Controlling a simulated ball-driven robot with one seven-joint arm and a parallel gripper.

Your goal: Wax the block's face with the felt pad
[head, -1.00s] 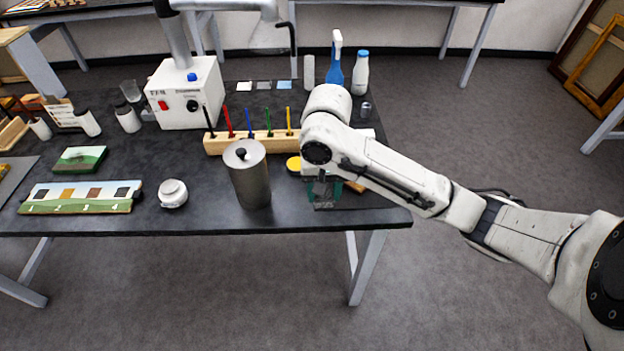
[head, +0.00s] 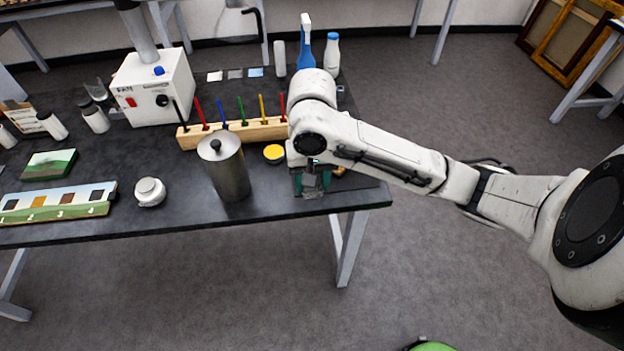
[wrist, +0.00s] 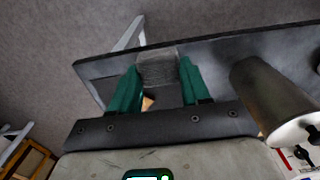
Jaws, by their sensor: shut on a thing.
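My gripper (head: 312,182) is low at the table's front right part, with its green fingers also in the wrist view (wrist: 160,82). It is shut on a grey, rough-looking block-shaped piece, which looks like the felt pad (wrist: 158,66). The pad shows between the fingertips, near the table's front edge. A small tan piece (head: 339,170) shows just right of the gripper in the head view and between the fingers in the wrist view (wrist: 148,103); I cannot tell whether it is the block. Most of it is hidden. A round yellow-topped tin (head: 274,153) stands left of the gripper.
A tall metal canister (head: 226,170) stands left on the dark table (head: 265,190). A wooden rack (head: 240,132) with several coloured tools lies behind. A white jar (head: 150,192), a white control box (head: 155,88), a blue spray bottle (head: 305,48) and a white bottle (head: 332,55) also stand there.

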